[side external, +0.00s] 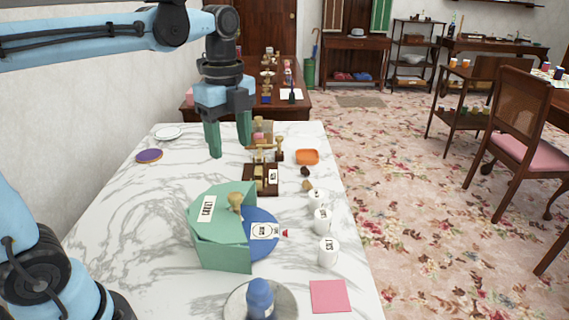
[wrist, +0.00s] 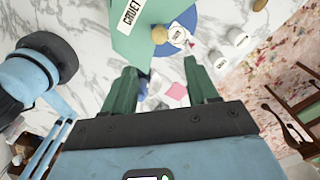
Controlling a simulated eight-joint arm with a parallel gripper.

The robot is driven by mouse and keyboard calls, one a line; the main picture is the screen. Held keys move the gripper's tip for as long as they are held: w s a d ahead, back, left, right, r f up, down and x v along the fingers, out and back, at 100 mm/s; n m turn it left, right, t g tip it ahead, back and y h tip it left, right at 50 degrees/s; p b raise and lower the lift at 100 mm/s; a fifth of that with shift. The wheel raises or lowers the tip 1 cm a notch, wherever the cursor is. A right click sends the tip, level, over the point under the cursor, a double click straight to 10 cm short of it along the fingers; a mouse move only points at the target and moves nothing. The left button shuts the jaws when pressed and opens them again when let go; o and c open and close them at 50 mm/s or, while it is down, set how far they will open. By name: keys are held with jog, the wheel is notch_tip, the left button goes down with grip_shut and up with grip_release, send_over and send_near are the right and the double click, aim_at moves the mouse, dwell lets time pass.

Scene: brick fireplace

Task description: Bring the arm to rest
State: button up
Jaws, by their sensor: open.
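My gripper (side external: 229,140) hangs over the far part of the white marble table (side external: 130,210), its two green fingers pointing down. The fingers are apart with nothing between them. In the wrist view my gripper (wrist: 160,85) also shows spread and empty. A green box (side external: 222,258) labelled "CRUET" stands on the near half of the table, with a tan knob-like object (side external: 235,201) at its top. The box is apart from my gripper; it also shows in the wrist view (wrist: 135,40).
White labelled cups (side external: 327,252) line the right edge.

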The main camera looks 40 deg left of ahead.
jog(key=shift+r, duration=0.15)
jog(key=s+f+n+t, duration=0.1)
jog(key=f+n+t, duration=0.1)
jog(key=n, duration=0.3)
jog(key=s+d+f+n+t, duration=0.1)
jog(key=s+f+n+t, duration=0.1)
jog(key=n, duration=0.3)
jog(key=s+f+n+t, duration=0.1)
jog(key=f+n+t, duration=0.1)
jog(key=n, duration=0.3)
jog(key=shift+s+d+f+n, duration=0.15)
jog(key=shift+f+n, duration=0.05)
jog(key=shift+f, duration=0.2)
jog(key=shift+s+d+f+n, duration=0.1)
jog(key=shift+f+n, duration=0.1)
jog(key=shift+f, duration=0.15)
jog(key=shift+s+d+f+n+t, duration=0.15)
jog(key=shift+f+n+t, duration=0.15)
jog(key=shift+n, duration=0.3)
jog(key=shift+s+a+f+n+t, duration=0.1)
jog(key=shift+f+n+t, duration=0.2)
jog(key=shift+n, duration=0.3)
